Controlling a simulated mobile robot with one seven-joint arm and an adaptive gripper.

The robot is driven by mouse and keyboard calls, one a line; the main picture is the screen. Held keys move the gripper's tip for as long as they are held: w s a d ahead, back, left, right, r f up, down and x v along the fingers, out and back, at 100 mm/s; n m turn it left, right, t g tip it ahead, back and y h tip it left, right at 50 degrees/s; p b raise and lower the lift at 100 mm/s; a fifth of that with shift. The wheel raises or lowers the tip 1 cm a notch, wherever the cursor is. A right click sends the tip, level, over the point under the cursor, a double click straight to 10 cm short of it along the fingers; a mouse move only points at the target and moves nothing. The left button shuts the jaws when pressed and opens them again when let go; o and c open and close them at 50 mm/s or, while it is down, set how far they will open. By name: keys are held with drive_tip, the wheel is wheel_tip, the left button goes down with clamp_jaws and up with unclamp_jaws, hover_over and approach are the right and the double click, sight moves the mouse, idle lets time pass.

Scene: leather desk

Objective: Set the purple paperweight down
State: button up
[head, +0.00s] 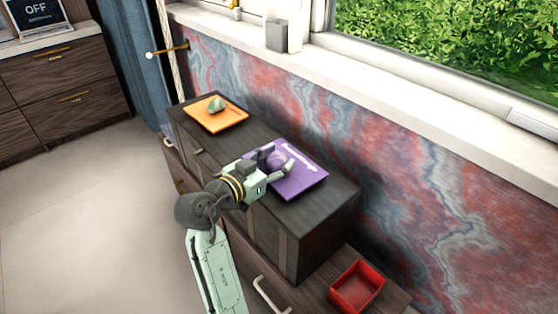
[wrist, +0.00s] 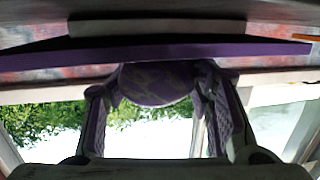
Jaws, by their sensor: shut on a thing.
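The purple paperweight (head: 275,158) is a rounded, marbled piece held between the fingers of my gripper (head: 278,164) in the head view. It also shows in the wrist view (wrist: 158,86), with a finger on each side. My gripper is shut on it. The paperweight is over the left part of a flat purple mat (head: 308,181) with a white mark, on a dark wooden cabinet top. In the wrist view the mat (wrist: 160,52) appears as an edge-on strip right against the paperweight. I cannot tell whether they touch.
An orange mat (head: 236,117) with a green stone (head: 217,105) lies further left on the same dark cabinet (head: 322,204). A red open box (head: 357,286) stands lower at the right. The marbled wall (head: 420,170) rises close behind.

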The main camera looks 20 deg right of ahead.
drive_tip(key=shift+r, duration=0.1)
drive_tip(key=o, duration=1.5)
drive_tip(key=shift+c, duration=0.2)
drive_tip(key=shift+a, duration=0.15)
drive_tip(key=b+v, duration=0.1)
drive_tip(key=v, duration=1)
drive_tip(key=shift+s+a+b, duration=0.2)
drive_tip(key=shift+a+b, duration=0.15)
drive_tip(key=shift+a, duration=0.1)
